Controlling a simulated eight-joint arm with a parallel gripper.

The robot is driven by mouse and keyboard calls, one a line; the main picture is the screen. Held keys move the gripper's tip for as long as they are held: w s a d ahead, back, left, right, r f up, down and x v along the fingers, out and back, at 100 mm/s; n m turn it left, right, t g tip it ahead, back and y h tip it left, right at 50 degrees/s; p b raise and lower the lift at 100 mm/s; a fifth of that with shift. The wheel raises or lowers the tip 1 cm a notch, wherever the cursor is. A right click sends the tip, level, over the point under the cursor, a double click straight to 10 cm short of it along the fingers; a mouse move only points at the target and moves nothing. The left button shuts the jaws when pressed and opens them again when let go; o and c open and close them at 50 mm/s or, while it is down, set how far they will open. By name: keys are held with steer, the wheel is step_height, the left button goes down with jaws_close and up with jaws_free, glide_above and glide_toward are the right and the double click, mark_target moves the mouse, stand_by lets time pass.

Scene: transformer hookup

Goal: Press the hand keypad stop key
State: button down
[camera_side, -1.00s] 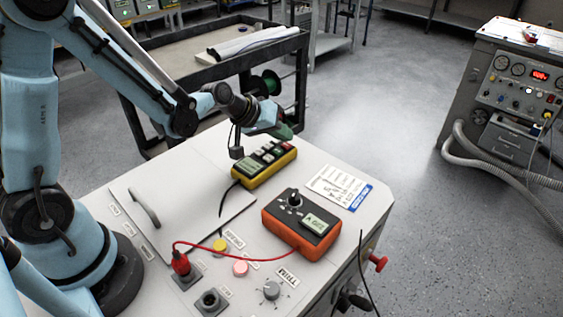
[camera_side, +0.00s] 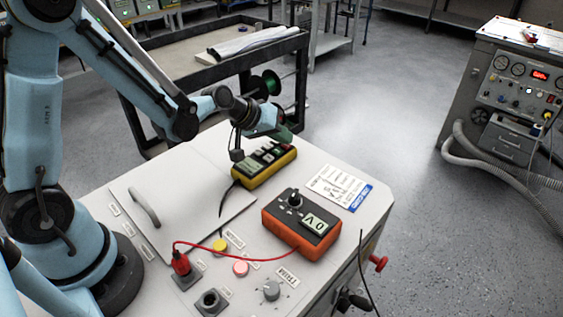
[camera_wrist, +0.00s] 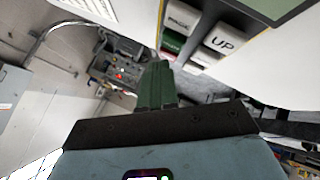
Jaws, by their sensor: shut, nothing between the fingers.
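An orange meter (camera_side: 302,226) reading 0 V stands in front of the keypad, with a paper card (camera_side: 340,187) to its right. A dark cart (camera_side: 230,65) stands behind.

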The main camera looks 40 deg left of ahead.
mark_target(282, 146)
stand_by(0.5)
steer(key=shift+r, duration=0.7)
steer(key=shift+r, duration=2.5)
steer(key=s+r+m+g+y, duration=0.1)
steer(key=s+m, duration=0.4)
steer(key=s, duration=1.2)
step_height(282, 146, up, 2)
steer(key=shift+s+a+r+g+y, duration=0.2)
steer(key=shift+a+g+y, duration=0.25)
steer(key=shift+y, duration=0.45)
